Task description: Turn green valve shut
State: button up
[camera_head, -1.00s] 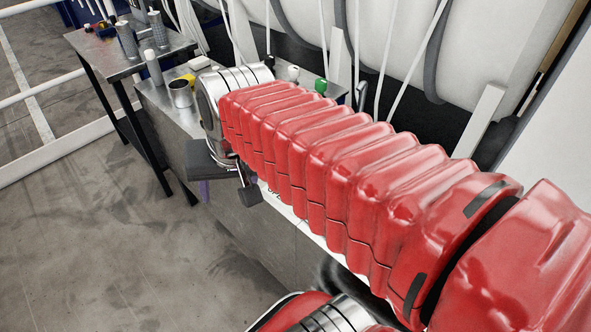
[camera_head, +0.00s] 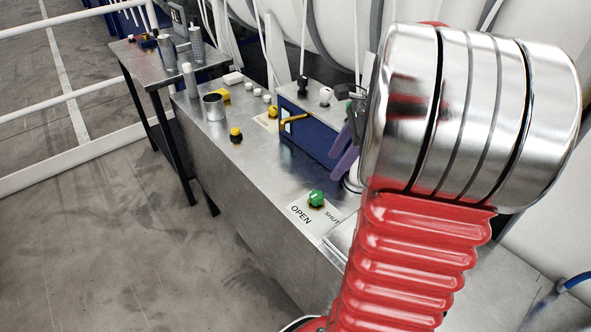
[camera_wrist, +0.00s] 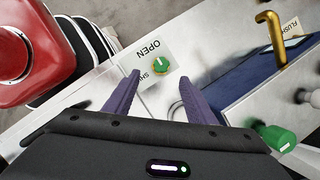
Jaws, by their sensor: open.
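The green valve (camera_head: 316,198) is a round knob on a white plate marked OPEN and SHUT, on the steel bench. In the wrist view the knob (camera_wrist: 161,66) has a white mark whose exact direction is hard to tell. My gripper (camera_wrist: 160,76) has two purple fingers, open and empty, spread to either side of the knob in that view and apart from it. The SHUT label is partly covered by a finger there. In the head view, the purple fingers (camera_head: 346,148) show up and right of the valve, partly hidden by my arm.
A blue box (camera_head: 312,138) with a gold lever (camera_head: 293,122) stands behind the valve. Another green knob (camera_wrist: 279,138) sits right in the wrist view. A black-and-yellow knob (camera_head: 235,135), metal cup (camera_head: 214,106) and bottles stand farther left. The bench around the valve is mostly clear.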

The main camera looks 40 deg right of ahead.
aim_at(318, 195)
jog(key=shift+s+d+f+m, duration=0.1)
jog(key=shift+d+f+m, duration=0.05)
jog(key=shift+d+m, duration=0.2)
jog(key=shift+s+d+f+m, duration=0.1)
jog(key=shift+d+m, duration=0.15)
jog(key=shift+d, duration=0.15)
jog(key=x, duration=1.4)
jog(key=shift+a+r, duration=0.15)
jog(key=shift+c, duration=0.4)
